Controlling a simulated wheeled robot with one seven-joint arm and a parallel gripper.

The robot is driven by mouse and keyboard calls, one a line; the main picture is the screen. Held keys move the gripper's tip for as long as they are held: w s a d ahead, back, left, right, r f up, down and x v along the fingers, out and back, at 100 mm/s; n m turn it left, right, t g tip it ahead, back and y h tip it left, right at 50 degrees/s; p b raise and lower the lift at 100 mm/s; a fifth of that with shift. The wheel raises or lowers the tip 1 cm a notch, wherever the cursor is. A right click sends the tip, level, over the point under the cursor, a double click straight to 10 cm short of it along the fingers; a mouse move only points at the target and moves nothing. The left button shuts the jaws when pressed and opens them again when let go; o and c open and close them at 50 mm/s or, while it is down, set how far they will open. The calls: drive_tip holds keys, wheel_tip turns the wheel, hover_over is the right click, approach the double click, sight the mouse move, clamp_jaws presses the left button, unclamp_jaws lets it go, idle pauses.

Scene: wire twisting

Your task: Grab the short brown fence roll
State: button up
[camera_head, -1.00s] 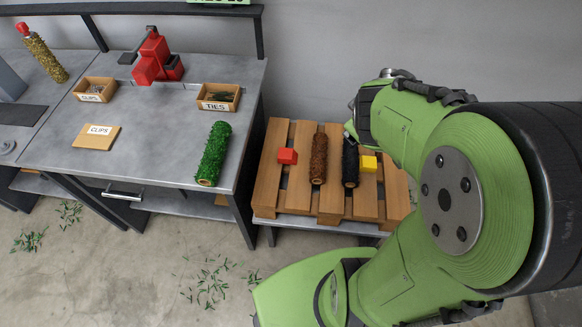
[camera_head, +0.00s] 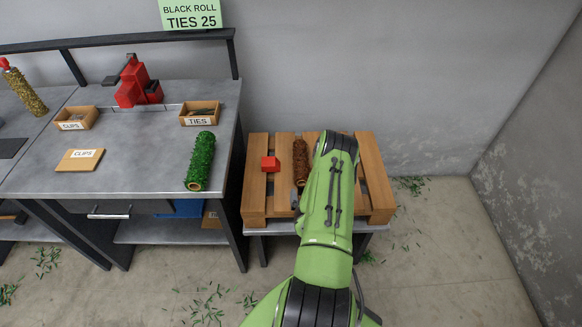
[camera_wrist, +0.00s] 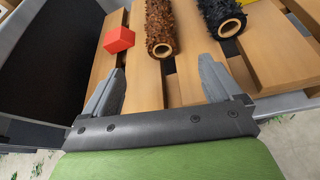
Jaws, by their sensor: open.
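The short brown fence roll (camera_head: 300,162) lies on the wooden pallet, partly hidden behind my arm in the head view. In the wrist view the brown roll (camera_wrist: 160,28) lies ahead of my gripper (camera_wrist: 160,75), with its hollow pale end towards me and a little left of the middle of the picture. My gripper is open and empty, with its two grey fingers apart over the pallet slats. The roll's near end lies beyond the gap between the fingertips, and I see no contact. In the head view the fingers are mostly hidden by my arm.
A red cube (camera_wrist: 119,39) lies left of the roll and a black roll (camera_wrist: 222,16) right of it, on the pallet (camera_head: 258,205). A green roll (camera_head: 201,160) lies on the grey workbench (camera_head: 125,160) to the left. A sign (camera_head: 191,15) reads "BLACK ROLL TIES 25".

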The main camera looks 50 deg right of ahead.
sight(303, 180)
drive_tip(key=b+x, duration=0.1)
drive_tip(key=x, duration=0.6)
drive_tip(key=shift+f+b, duration=0.3)
drive_tip(key=shift+w+d, duration=0.4)
drive_tip(key=shift+p+x, duration=0.45)
drive_tip(key=shift+x, duration=2.1)
drive_tip(key=shift+s+d+r, duration=0.1)
drive_tip(key=c, duration=1.1)
